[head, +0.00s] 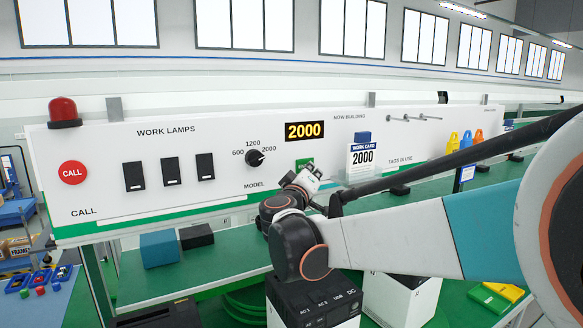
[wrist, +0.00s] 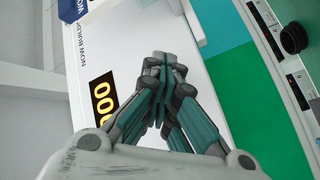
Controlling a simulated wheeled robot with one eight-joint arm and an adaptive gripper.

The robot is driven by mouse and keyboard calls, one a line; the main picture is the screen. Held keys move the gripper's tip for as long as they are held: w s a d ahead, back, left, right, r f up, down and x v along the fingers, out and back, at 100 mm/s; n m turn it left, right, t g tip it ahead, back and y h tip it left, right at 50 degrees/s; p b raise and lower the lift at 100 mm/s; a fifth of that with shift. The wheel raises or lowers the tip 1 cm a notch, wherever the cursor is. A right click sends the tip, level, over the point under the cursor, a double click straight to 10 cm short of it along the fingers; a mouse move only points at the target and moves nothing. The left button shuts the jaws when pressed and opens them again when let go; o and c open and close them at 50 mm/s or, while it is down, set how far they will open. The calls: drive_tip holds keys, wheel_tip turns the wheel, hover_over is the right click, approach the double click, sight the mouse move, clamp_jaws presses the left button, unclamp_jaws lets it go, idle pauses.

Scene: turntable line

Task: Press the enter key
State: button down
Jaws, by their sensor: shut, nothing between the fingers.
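The enter key is a small green key (head: 303,163) on the white panel, right of the model knob and under the lit 2000 display (head: 304,130). Its lower part is hidden behind my gripper (head: 311,171), and its lettering is too small to read. My gripper is close in front of the panel near the key. In the wrist view my gripper (wrist: 163,58) has its fingers together and empty, over the white panel (wrist: 205,80). I do not make out the key there. I cannot tell whether the fingertips touch it.
Left of the key are the model knob (head: 254,158), several black lamp switches and a red call button (head: 72,172). A work card (head: 362,160) stands to the right. Below, the green bench holds a blue box (head: 160,249) and a black box (head: 197,236).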

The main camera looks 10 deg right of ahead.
drive_tip(key=shift+s, duration=0.1)
drive_tip(key=shift+s+d, duration=0.25)
drive_tip(key=shift+s, duration=0.4)
drive_tip(key=s, duration=0.1)
drive_tip(key=s+d, duration=0.1)
drive_tip(key=s, duration=0.3)
drive_tip(key=shift+d, duration=0.3)
idle(0.4)
